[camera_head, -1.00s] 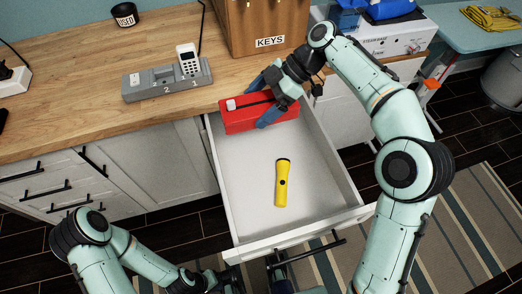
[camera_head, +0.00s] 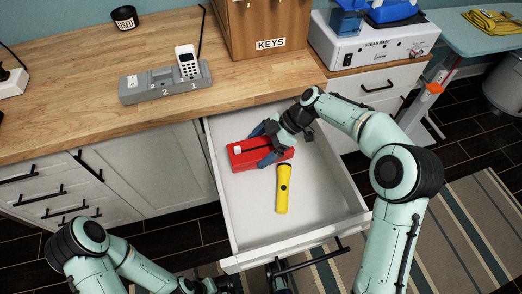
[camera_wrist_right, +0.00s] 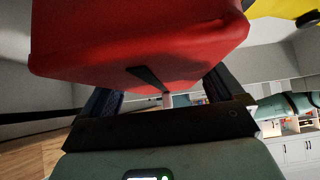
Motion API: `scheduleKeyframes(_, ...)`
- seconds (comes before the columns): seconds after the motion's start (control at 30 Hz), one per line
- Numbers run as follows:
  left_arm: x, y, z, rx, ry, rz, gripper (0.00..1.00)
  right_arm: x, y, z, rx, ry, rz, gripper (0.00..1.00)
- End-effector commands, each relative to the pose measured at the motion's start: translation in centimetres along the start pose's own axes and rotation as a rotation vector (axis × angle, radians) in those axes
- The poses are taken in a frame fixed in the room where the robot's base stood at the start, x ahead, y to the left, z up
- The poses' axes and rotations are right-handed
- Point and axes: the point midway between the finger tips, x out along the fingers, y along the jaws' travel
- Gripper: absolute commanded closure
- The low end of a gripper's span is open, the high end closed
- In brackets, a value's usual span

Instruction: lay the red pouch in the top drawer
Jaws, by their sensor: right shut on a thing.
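The red pouch (camera_head: 246,153) is in my right gripper (camera_head: 268,145), over the back part of the open top drawer (camera_head: 235,224). In the right wrist view the red pouch (camera_wrist_right: 140,40) fills the top, between the fingers. Whether it touches the drawer floor I cannot tell. A yellow flashlight (camera_head: 283,189) lies in the drawer, just in front of the pouch. My left gripper (camera_head: 250,284) is at the bottom edge, by the drawer front and its handle; its fingers are not clear.
The wooden counter (camera_head: 100,70) is behind the drawer. It holds a grey dock (camera_head: 160,84) with a white handset (camera_head: 187,61), a black cup (camera_head: 124,18) and a wooden key cabinet (camera_head: 265,25). A white steam unit (camera_head: 375,45) stands at the right. The drawer's front left floor is clear.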

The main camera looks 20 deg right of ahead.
Motion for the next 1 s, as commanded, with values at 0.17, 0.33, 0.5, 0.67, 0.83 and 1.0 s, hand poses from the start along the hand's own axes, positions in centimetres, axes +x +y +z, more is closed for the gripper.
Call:
scheduleKeyframes(0.17,0.2,0.0,-0.1,0.0,0.003,0.001,1.0,1.4,0.0,1.4,0.0,0.001,0.001,0.49)
scheduleKeyframes(0.33,0.1,0.0,-0.1,0.0,0.003,0.001,1.0,1.3,0.0,1.3,-0.001,0.001,0.002,0.49)
scheduleKeyframes(0.5,0.4,-0.1,-0.3,0.001,0.007,0.002,1.0,1.6,0.0,1.6,0.0,0.0,0.0,0.0)
scheduleKeyframes(0.67,0.3,0.0,-0.2,0.001,0.007,0.001,1.0,1.5,0.0,1.5,0.0,0.0,0.001,0.0)
scheduleKeyframes(0.83,0.0,0.0,0.0,0.0,0.002,0.001,1.0,1.1,0.0,1.2,-0.001,0.0,0.001,0.0)
scheduleKeyframes(1.0,-0.1,0.0,0.0,0.0,0.0,0.0,1.0,-1.7,0.1,1.3,-0.001,-0.001,0.006,0.0)
